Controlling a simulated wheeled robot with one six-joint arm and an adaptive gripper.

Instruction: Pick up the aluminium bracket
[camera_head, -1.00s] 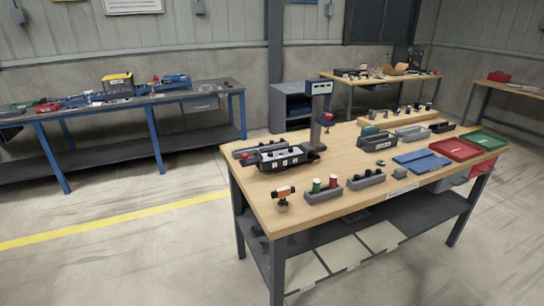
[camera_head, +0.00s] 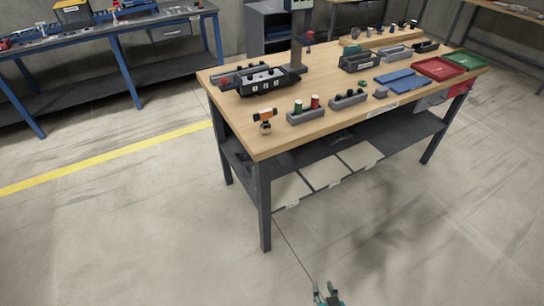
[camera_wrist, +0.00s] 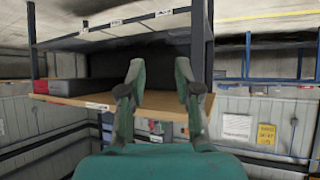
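I cannot make out the aluminium bracket for sure. A small grey piece (camera_head: 381,92) lies near the front edge of the wooden workbench (camera_head: 285,139), beside the blue trays; its shape is too small to tell. My gripper (camera_head: 328,292) shows at the bottom edge of the head view, out over the floor and apart from the bench. In the wrist view my gripper (camera_wrist: 158,72) is open, with its two green fingers apart and nothing between them.
The bench carries a black fixture (camera_head: 264,81), grey holders (camera_head: 348,100), a blue tray (camera_head: 401,80), a red tray (camera_head: 439,68) and a green tray (camera_head: 467,62). A blue-legged bench (camera_head: 120,30) stands at left. Floor in front is clear.

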